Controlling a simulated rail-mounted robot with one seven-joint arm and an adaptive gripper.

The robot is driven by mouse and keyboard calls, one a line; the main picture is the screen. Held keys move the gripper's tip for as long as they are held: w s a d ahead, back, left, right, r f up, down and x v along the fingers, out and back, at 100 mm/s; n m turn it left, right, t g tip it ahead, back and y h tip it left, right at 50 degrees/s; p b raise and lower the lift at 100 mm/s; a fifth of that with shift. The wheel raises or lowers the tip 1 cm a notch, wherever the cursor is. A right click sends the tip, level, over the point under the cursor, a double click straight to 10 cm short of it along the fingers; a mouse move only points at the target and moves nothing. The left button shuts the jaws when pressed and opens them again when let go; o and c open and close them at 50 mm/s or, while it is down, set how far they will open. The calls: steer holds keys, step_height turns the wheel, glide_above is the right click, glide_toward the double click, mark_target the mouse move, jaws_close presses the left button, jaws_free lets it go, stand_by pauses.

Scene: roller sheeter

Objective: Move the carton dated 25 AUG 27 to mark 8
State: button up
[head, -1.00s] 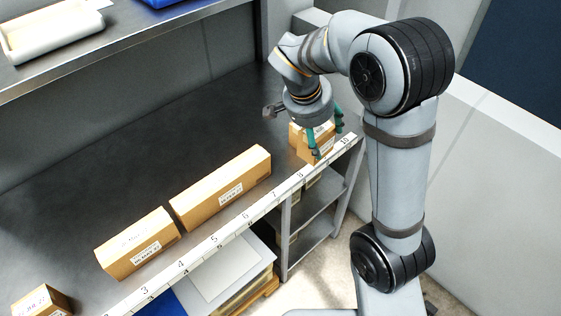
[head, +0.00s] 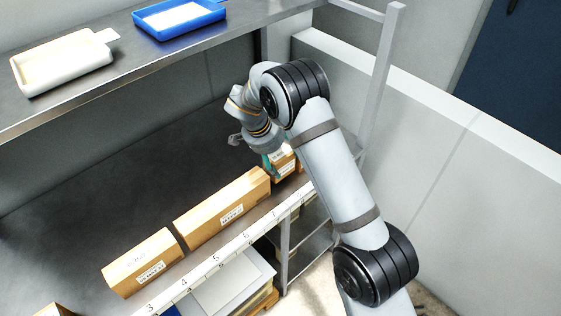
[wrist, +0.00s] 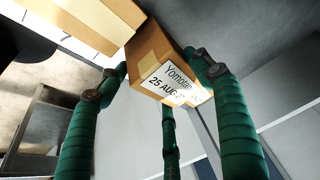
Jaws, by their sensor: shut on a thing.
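The carton dated 25 AUG (wrist: 152,50) is in the wrist view, a brown box with a white label; the year is not clear. The green fingers of my gripper (wrist: 160,78) are around it and shut on it. In the head view this carton (head: 284,160) is partly hidden by my gripper (head: 272,163) and arm, near the right end of a long carton (head: 222,212). Whether it touches the table is unclear. The numbered strip (head: 230,247) along the front edge shows 3 to 7; mark 8 is not readable beside my arm.
Another carton (head: 142,264) lies left of the long one, and a small carton (head: 53,310) is cut off at the lower left. A shelf above holds a white tray (head: 62,62) and a blue tray (head: 180,18). The dark table (head: 90,215) behind the cartons is clear.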

step_height(320, 180, down, 3)
steer(key=shift+p, duration=0.45)
steer(key=shift+f+b, duration=0.2)
steer(key=shift+b, duration=0.2)
steer(key=o, duration=1.3)
steer(key=shift+c, duration=0.2)
steer(key=shift+r, duration=0.2)
steer(key=shift+r+p, duration=0.2)
steer(key=shift+p, duration=0.35)
steer(key=b+v, duration=0.2)
steer(key=v, duration=0.9)
steer(key=shift+s+r+b, duration=0.15)
steer(key=shift+r+b, duration=0.2)
steer(key=shift+b, duration=0.05)
